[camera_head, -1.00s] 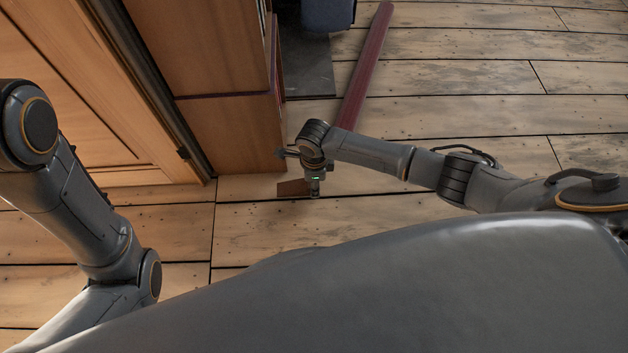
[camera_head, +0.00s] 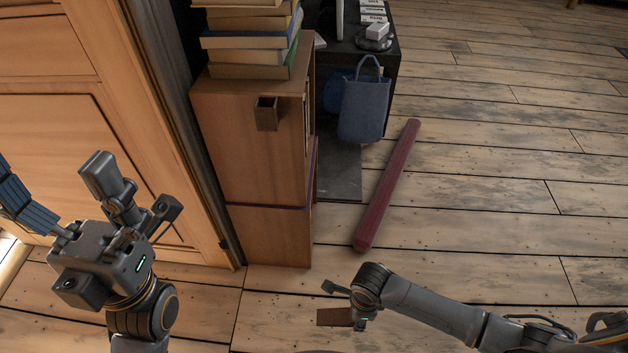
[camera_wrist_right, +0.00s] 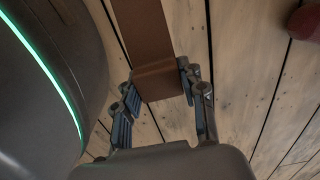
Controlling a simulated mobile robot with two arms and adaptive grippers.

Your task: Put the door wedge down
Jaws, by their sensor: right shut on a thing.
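The door wedge is a flat brown block; in the head view the wedge (camera_head: 333,317) shows low in the middle, over the floorboards. My right gripper (camera_head: 356,318) is shut on it, with the wedge sticking out to the left. In the right wrist view the wedge (camera_wrist_right: 150,45) runs up from between the two fingers of my right gripper (camera_wrist_right: 160,92), which press on its sides. I cannot tell whether the wedge touches the floor. My left gripper (camera_head: 62,190) is at the left, before the wooden door, with its fingers apart and nothing between them.
A dark red bar (camera_head: 388,187) lies on the floor beyond my right gripper. A wooden cabinet (camera_head: 250,160) with stacked books (camera_head: 250,45) stands at centre left. A blue bag (camera_head: 363,108) hangs by a dark desk (camera_head: 392,55). The floor at the right is clear.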

